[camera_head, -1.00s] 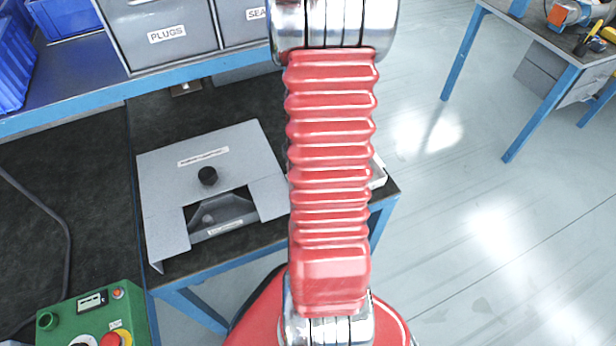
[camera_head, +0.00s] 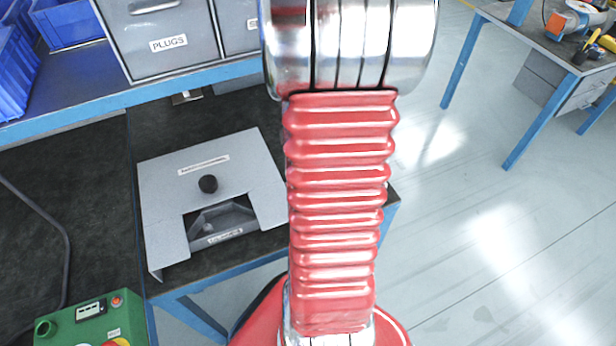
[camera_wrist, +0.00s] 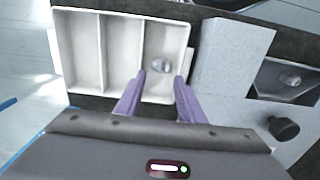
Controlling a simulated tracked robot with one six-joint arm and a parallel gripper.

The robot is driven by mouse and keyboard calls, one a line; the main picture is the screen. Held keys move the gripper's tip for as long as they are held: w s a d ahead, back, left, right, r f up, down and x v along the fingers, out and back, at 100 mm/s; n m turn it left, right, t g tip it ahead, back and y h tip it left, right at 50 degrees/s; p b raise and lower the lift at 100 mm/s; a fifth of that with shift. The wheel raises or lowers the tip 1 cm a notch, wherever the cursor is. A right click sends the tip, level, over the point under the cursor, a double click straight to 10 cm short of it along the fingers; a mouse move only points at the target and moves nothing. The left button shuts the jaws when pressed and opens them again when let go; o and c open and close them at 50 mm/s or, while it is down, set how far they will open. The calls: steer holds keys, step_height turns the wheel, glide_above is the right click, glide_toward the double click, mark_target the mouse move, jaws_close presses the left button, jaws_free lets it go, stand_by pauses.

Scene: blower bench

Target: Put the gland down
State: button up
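In the wrist view, a small shiny metal gland (camera_wrist: 161,66) lies in the right-hand compartment of a white divided tray (camera_wrist: 78,98). My gripper (camera_wrist: 161,76) has two purple fingers, which stand apart over that compartment. The gland shows between and just beyond the fingertips, with gaps on both sides. I cannot tell how high the fingertips are above the tray floor. In the head view, my red arm hides the gripper and the tray.
A grey cover plate with a black knob (camera_head: 208,184) stands beside the tray on the dark bench. Another shiny metal piece (camera_wrist: 290,80) shows in its opening.

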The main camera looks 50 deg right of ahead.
step_height(320, 180, up, 4)
steer(key=shift+r, duration=0.2)
stand_by(0.8)
steer(key=w+a+r+n+t+h, duration=0.1)
steer(key=w+a+r+n, duration=0.15)
steer(key=a+r, duration=0.4)
steer(key=w+a+r+n+t, duration=0.1)
steer(key=w+a+r, duration=0.25)
steer(key=a, duration=0.55)
steer(key=s+a+r+n+t, duration=0.1)
steer(key=s+a+r, duration=0.1)
steer(key=a, duration=0.6)
steer(key=s+a+r+n+t+y, duration=0.1)
steer(key=a+r, duration=0.3)
steer(key=a, duration=0.4)
steer(key=shift+s+n+t, duration=0.35)
steer(key=shift+t, duration=0.45)
steer(key=shift+c, duration=0.6)
